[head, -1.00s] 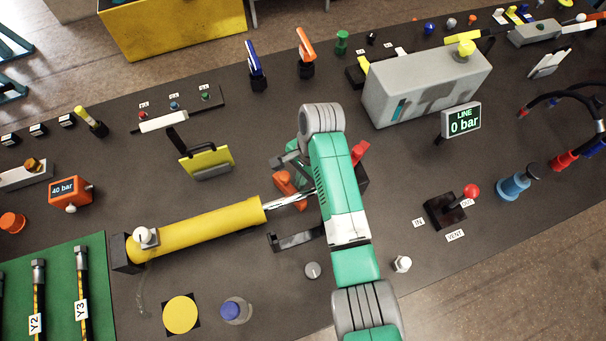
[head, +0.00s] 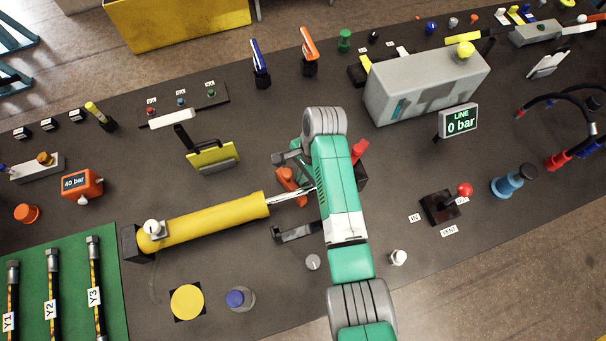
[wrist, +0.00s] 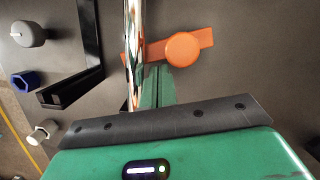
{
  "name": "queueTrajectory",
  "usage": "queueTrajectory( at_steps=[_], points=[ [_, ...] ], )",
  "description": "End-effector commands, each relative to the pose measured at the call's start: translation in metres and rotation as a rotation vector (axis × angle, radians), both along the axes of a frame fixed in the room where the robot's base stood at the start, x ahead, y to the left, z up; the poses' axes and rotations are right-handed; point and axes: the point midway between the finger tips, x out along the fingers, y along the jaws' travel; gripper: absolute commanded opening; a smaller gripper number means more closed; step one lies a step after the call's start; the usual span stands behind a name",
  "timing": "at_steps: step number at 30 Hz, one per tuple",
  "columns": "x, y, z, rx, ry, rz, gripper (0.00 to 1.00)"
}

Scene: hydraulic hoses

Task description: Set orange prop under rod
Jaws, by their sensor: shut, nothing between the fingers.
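The orange prop (head: 289,181) is on the dark bench at the far side of the chrome rod (head: 292,196), which extends from the yellow cylinder (head: 205,220). In the wrist view the prop (wrist: 185,47) is a flat bar with a round knob, just right of the rod (wrist: 134,45). My gripper (wrist: 155,86) is shut and empty, close to the rod and short of the prop in the wrist view. My arm hides the rod's far end in the head view.
A black bracket (head: 298,233) lies on the near side of the rod. A red block (head: 359,151) is right of my wrist. A grey knob (head: 313,262) and white hex piece (head: 398,257) are in front.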

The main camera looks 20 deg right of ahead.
Motion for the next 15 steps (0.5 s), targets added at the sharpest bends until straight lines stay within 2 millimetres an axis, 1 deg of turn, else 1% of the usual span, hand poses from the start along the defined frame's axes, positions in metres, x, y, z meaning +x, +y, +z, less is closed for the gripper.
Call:
queueTrajectory(
  at_steps=[1, 5, 9, 12, 15],
  points=[
    [0.001, -0.001, 0.014, -0.001, -0.001, 0.0, 0.0],
    [0.003, -0.004, 0.04, -0.001, 0.0, 0.001, 0.0],
    [0.004, -0.008, 0.071, 0.0, 0.0, 0.002, 0.0],
    [0.006, -0.011, 0.087, 0.001, 0.001, 0.002, 0.0],
    [0.006, -0.013, 0.092, 0.0, 0.001, 0.004, 0.0]
  ],
)
